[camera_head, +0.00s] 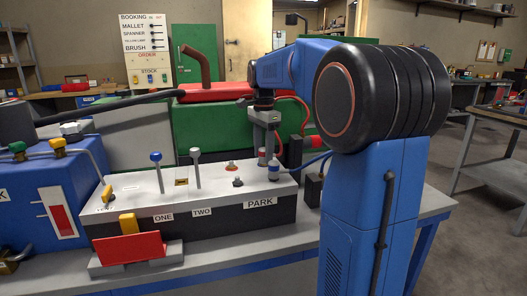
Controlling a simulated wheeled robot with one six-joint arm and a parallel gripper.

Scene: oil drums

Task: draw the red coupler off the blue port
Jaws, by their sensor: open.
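My gripper (265,142) points down over the right end of the grey-topped box, above the PARK label, with its two grey fingers apart. Just below the fingertips stand two small fittings close together. One has a red band (262,153); the other has a blue band (273,174) and a blue hose running to it from the right. Which is the red coupler and whether it sits on the blue port is too small to tell. Contact between fingers and fittings cannot be made out. My arm hides what lies behind it on the right.
A green block (210,125) stands behind. A red plate (128,247) leans in front. A blue cabinet (40,210) stands at left.

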